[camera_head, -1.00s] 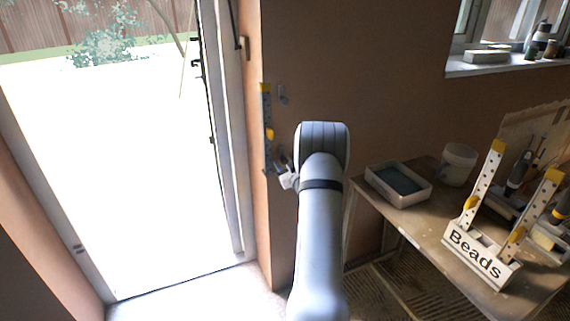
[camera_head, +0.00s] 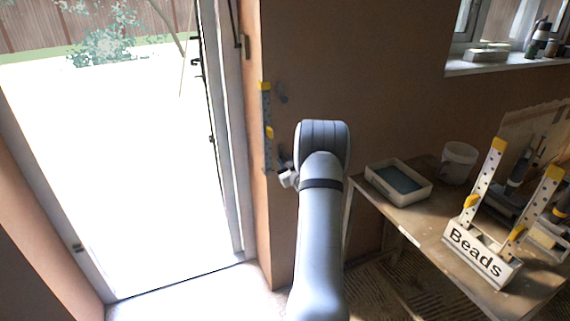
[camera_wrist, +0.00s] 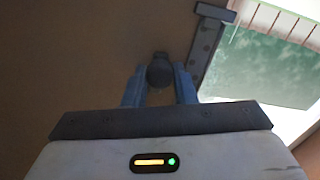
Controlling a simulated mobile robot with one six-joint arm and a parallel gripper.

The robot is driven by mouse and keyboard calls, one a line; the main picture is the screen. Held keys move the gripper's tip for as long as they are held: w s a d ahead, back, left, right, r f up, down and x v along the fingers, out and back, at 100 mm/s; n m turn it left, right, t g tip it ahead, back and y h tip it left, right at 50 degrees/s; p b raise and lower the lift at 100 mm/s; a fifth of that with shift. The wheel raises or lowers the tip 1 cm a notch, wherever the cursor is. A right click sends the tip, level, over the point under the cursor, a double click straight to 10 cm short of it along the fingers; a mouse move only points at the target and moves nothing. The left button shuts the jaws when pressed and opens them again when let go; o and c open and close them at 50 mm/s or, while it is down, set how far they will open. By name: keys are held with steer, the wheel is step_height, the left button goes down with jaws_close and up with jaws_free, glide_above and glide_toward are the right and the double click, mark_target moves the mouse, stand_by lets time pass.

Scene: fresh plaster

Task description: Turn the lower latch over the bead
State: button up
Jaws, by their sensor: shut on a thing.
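The bead (camera_head: 267,110), a perforated grey strip with yellow pieces, stands upright along the wall corner by the door. It also shows in the wrist view (camera_wrist: 207,45), right of my fingers. The upper latch (camera_head: 282,98) is a small dark fitting on the wall, right of the bead and apart from it. My gripper (camera_wrist: 160,88) is shut on the lower latch, whose dark round end (camera_wrist: 160,71) shows between the blue fingers. The rest of that latch is hidden, so I cannot tell how it lies relative to the bead. A grey bar (camera_wrist: 215,12) crosses one bead end.
The open doorway is left of the corner. A window sill (camera_head: 500,66) is above.

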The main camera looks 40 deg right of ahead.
steer(key=n+b, duration=1.7)
steer(key=b, duration=1.2)
steer(key=shift+f+n, duration=0.1)
steer(key=shift+n, duration=0.2)
steer(key=o, duration=1)
